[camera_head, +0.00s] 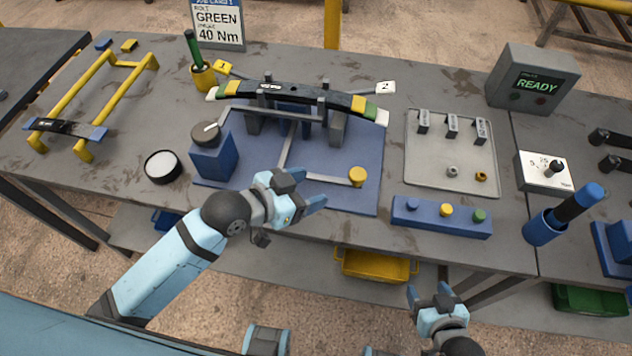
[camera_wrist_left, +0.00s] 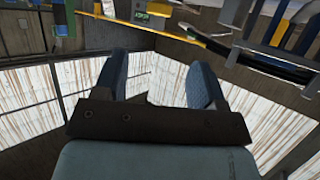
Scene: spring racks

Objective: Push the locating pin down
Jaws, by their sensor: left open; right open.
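The blue fixture plate (camera_head: 330,195) carries a dark leaf spring (camera_head: 300,93) with green and yellow bands, lying across grey uprights. A yellow round knob (camera_head: 357,175) stands at the plate's front right, at the end of a grey bar; it may be the locating pin, but I cannot tell for sure. My left gripper (camera_head: 318,190) is open and empty above the plate's front edge, left of the knob and apart from it. Its two fingers show spread in the left wrist view (camera_wrist_left: 157,65). My right gripper (camera_head: 431,292) is open and empty in front of the bench.
Right are a grey tray (camera_head: 450,182), a blue button box (camera_head: 440,217) and a blue holder with a tool (camera_head: 545,227). A READY display (camera_head: 537,85) stands behind.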

